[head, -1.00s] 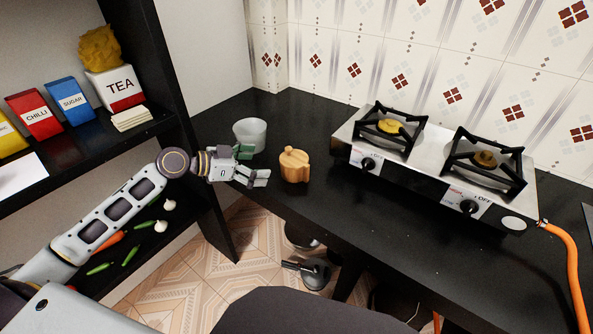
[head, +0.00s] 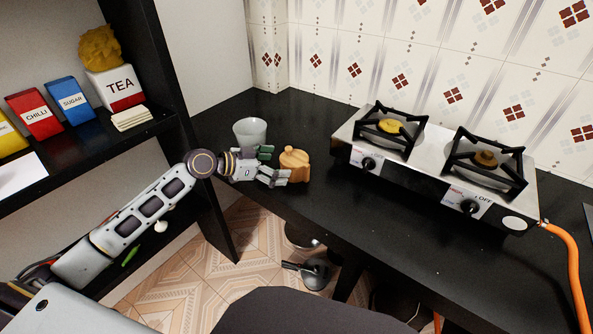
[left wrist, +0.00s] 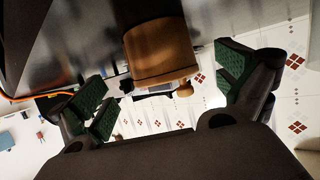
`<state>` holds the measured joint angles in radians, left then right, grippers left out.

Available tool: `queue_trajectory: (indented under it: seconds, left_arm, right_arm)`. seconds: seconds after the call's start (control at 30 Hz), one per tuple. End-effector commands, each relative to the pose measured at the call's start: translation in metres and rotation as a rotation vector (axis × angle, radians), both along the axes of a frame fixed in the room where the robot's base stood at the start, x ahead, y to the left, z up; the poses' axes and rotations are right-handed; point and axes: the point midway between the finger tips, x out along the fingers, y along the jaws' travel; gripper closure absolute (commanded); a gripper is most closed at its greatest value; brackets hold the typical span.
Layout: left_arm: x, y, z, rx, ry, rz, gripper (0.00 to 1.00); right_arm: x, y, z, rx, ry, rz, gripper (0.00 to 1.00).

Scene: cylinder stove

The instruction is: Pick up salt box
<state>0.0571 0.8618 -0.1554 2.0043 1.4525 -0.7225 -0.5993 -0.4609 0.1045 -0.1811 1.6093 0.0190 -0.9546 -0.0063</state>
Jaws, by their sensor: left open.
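The salt box, which I take to be the round wooden pot with a knobbed lid (head: 294,166), stands upright on the black counter. My left gripper (head: 276,165) is open, just left of the pot with its fingertips close to it. In the left wrist view the pot (left wrist: 160,48) shows upside down between the two green-padded fingers of my left gripper (left wrist: 165,82), with gaps on both sides. Whether a finger touches it I cannot tell. My right gripper is not in view.
A translucent cup (head: 250,132) stands close behind my left gripper. A two-burner stove (head: 430,165) stands right of the pot, with an orange hose (head: 570,260). A black shelf (head: 160,125) with boxes is at left. The counter's front edge is near the pot.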

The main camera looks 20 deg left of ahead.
Motion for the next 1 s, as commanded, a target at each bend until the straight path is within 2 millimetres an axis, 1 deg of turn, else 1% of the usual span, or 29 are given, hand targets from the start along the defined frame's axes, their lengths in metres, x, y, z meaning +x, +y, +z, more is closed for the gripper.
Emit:
queue_trajectory:
  seconds: [0.23,0.77,1.0]
  left_arm:
    - [0.009,-0.009,-0.004,0.000,0.000,0.000,0.00]
    - [0.011,-0.013,-0.006,0.000,0.000,-0.001,0.00]
    - [0.020,-0.025,-0.011,-0.001,0.000,-0.001,0.00]
  right_arm:
    - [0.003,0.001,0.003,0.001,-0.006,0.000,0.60]
    - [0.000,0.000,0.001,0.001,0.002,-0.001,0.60]
    - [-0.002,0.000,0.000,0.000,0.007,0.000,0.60]
